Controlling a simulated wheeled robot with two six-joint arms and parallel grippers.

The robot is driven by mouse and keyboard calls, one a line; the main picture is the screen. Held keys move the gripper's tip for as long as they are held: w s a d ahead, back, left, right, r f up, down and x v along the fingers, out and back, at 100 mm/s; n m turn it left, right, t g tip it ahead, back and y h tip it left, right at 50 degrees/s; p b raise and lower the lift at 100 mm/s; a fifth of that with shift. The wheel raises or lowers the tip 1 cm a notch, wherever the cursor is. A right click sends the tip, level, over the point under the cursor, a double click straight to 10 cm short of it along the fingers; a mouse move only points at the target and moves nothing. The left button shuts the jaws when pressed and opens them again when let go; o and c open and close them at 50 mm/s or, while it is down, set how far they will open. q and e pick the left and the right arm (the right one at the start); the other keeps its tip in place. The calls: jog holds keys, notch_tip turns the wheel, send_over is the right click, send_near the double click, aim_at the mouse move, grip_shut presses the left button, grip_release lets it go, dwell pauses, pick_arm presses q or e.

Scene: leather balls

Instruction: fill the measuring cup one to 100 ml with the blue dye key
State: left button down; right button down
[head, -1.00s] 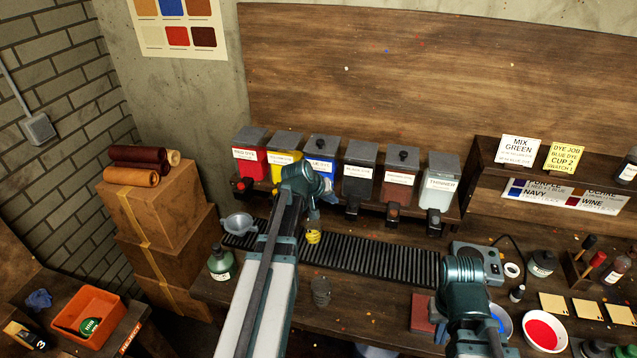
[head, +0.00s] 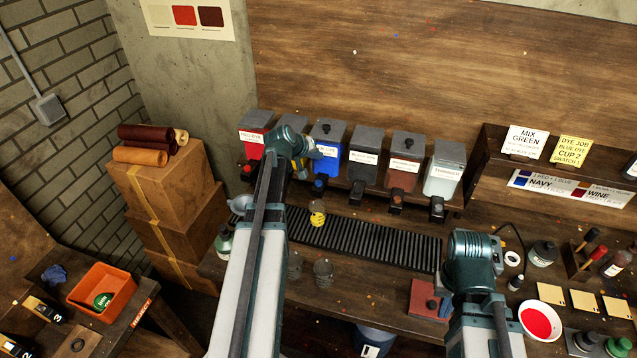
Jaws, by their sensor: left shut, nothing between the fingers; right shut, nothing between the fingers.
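The blue dye dispenser (head: 327,163) stands in the row on the rack, with its blue key (head: 320,185) low on its front. A small yellow-marked cup (head: 317,213) stands on the dark ribbed strip, below the blue key. I cannot read its number. My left gripper (head: 312,152) is shut and empty, in front of the blue dispenser's left side and above the key; I cannot tell whether it touches. My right gripper (head: 495,262) is shut and empty over the right of the bench, its fingertips mostly hidden by my arm. Two grey cups (head: 323,273) (head: 295,265) stand nearer the front.
Red (head: 254,140), black (head: 363,165), brown (head: 403,170) and clear (head: 442,175) dispensers share the rack. My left arm hides the yellow one. An orange bin (head: 104,290) stands at left.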

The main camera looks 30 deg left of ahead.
aim_at(317, 184)
pick_arm(q)
jog(key=shift+f+b, duration=4.2)
jog(key=shift+f, duration=0.15)
jog(key=shift+f, duration=0.1)
jog(key=shift+f+b, duration=0.25)
jog(key=shift+b, duration=0.15)
jog(key=shift+f+b, duration=0.5)
jog(key=shift+f, duration=0.05)
jog(key=shift+r, duration=0.2)
dwell(1.1)
jog(key=shift+r+p, duration=0.75)
jog(key=shift+p, duration=0.2)
notch_tip(317, 184, up, 5)
jog(key=p, duration=0.5)
